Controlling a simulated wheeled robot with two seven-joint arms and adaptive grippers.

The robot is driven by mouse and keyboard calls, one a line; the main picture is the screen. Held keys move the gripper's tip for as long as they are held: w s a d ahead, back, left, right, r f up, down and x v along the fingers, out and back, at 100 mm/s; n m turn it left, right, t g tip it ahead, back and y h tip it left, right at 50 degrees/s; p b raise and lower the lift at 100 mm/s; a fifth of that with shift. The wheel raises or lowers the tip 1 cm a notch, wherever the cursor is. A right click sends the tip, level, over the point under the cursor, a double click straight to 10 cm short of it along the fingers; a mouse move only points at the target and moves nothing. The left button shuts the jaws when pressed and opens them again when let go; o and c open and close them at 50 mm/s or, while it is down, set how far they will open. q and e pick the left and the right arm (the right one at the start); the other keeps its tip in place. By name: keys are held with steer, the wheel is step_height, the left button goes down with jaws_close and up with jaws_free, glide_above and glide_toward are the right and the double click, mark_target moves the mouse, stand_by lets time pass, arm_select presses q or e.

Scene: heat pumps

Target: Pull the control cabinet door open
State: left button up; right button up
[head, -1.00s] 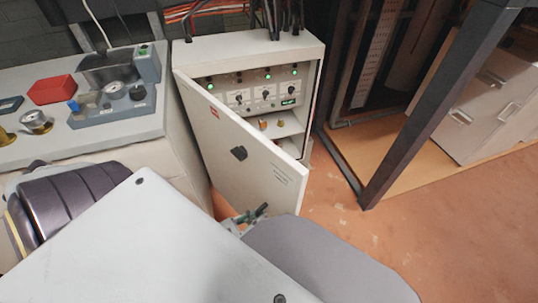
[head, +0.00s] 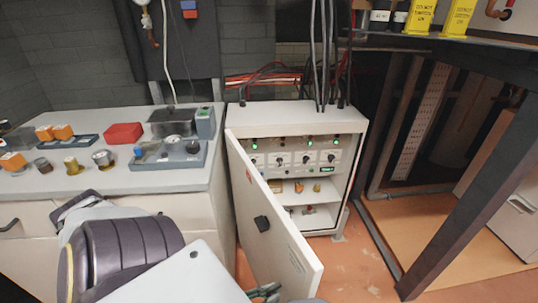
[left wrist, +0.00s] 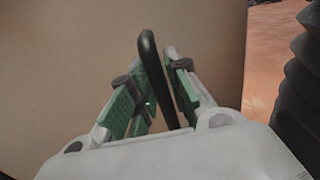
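The white control cabinet (head: 300,113) stands beside the bench, its inside showing lit panels and shelves. Its door (head: 267,200) is ajar, hinged at the left and swung out towards me, with a black latch (head: 262,223) on the outer face. My left gripper (head: 265,291) is low by the door's outer face, partly hidden by my arm. In the left wrist view, its green-padded fingers (left wrist: 153,85) are apart, with a dark curved bar (left wrist: 152,65) between them. I cannot tell whether they touch the bar. My right gripper is not in view.
The bench (head: 190,190) with a red box (head: 123,133) and several small parts stands close on the left. A dark frame post (head: 465,195) stands on the right. Orange floor (head: 365,275) is open between the cabinet and the post.

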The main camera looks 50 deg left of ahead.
arm_select(q)
steer(key=shift+o, duration=1.1)
steer(key=shift+s, duration=0.1)
steer(key=v, duration=1.2)
steer(key=shift+a, duration=0.1)
